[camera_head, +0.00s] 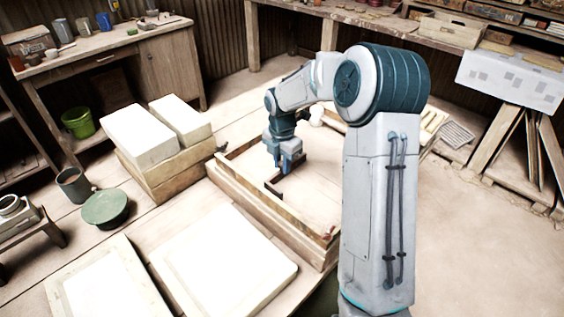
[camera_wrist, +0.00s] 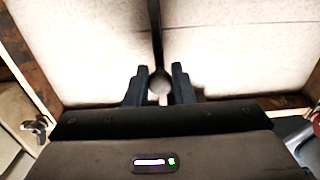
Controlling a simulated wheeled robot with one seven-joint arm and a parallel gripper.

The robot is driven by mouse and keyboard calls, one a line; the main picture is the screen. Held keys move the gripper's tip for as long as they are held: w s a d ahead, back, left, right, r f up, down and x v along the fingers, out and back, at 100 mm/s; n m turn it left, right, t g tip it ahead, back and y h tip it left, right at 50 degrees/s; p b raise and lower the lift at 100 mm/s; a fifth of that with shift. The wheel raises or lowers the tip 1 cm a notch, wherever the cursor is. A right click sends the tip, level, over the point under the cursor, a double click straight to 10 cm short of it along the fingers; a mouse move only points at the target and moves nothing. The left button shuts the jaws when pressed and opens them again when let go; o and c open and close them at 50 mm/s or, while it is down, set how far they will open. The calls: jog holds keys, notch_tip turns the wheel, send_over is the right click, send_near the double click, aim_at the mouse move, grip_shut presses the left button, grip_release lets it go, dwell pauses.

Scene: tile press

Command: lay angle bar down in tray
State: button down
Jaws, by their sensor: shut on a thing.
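The angle bar (camera_head: 273,189) is a small dark piece below my gripper (camera_head: 283,172) in the head view. In the wrist view my gripper (camera_wrist: 159,88) has its two dark fingers on either side of the near end of the bar (camera_wrist: 155,35), which runs away from me as a thin dark strip. My gripper is shut on the bar and is over the tray (camera_head: 262,222), a wooden frame with a pale floor. The tray floor (camera_wrist: 85,50) fills much of the wrist view. I cannot tell whether the bar touches the floor.
Pale slabs on a wooden stack (camera_head: 141,138) stand left of the tray. A large pale slab (camera_head: 223,262) lies in front. A round green lid (camera_head: 106,207) and a dark pot (camera_head: 73,184) are farther left. Benches line the back. My arm hides the tray's right part.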

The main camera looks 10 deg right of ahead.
jog(key=shift+f, duration=0.15)
jog(key=c, duration=1.2)
grip_release()
jog(key=shift+o, duration=0.2)
notch_tip(320, 180, up, 13)
jog(key=s+m+t, duration=0.2)
jog(key=s+m, duration=2.3)
jog(key=s, duration=0.3)
jog(key=shift+s+d+f+t, duration=0.15)
jog(key=shift+s+t, duration=0.1)
jog(key=shift+t, duration=0.15)
